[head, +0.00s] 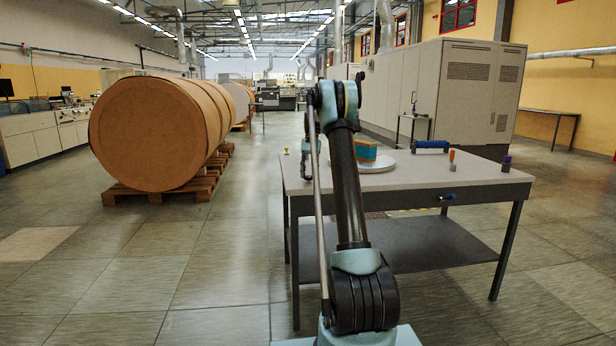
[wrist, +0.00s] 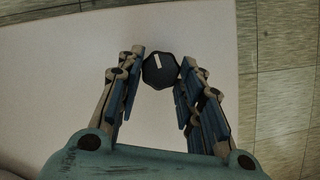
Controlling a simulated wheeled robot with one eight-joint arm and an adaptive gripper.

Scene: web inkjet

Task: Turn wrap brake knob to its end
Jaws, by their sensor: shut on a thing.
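The wrap brake knob (wrist: 155,78) is a dark, many-sided knob with a white pointer mark, seen from above in the wrist view. The mark points up and slightly left in that picture. My gripper (wrist: 162,58) has one finger on each side of the knob and is shut on it, with the fingertips at its sides. In the head view my gripper (head: 307,172) is at the left part of the table (head: 425,183), partly behind my arm. I cannot make out the knob there.
On the table are a white round plate (head: 378,166) with an orange and blue block (head: 366,150), a blue roller (head: 432,146), an orange-topped item (head: 451,156) and a purple-topped item (head: 506,162). The floor between is clear.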

